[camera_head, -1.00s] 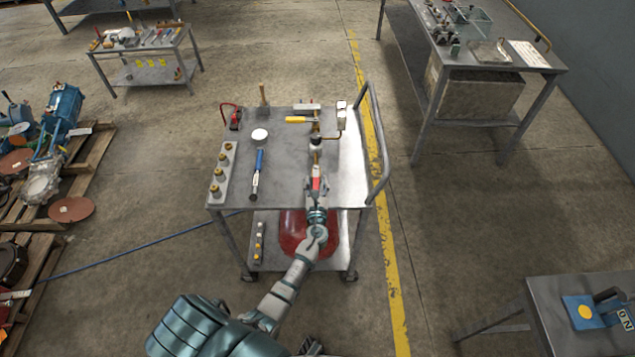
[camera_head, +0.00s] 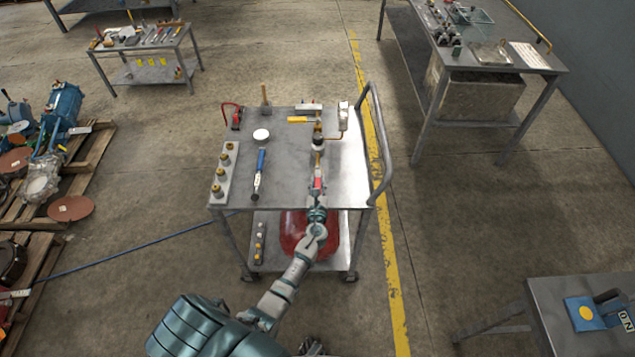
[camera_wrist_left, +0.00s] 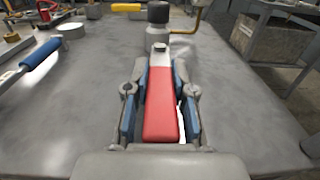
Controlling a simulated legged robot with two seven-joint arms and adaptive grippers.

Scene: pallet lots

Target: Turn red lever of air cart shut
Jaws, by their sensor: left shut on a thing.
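The air cart (camera_head: 230,196) has a grey metal top with a pipe and valve assembly (camera_head: 318,142) at its right side. The red lever (camera_wrist_left: 161,108) points from the valve (camera_wrist_left: 157,25) toward me; its red end also shows in the head view (camera_head: 318,183). My left gripper (camera_wrist_left: 160,95) is shut on the red lever, with a blue-padded finger on each side of it. In the head view my left gripper (camera_head: 317,190) is over the cart's front edge and partly hides the lever. My right gripper does not show clearly.
On the cart top lie a blue-handled tool (camera_head: 258,172), a strip of brass fittings (camera_head: 222,172), a white round piece (camera_head: 261,135) and a yellow handle (camera_head: 298,119). A red tank (camera_head: 294,232) lies on the lower shelf. A blue hose (camera_head: 130,252) crosses the floor at left.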

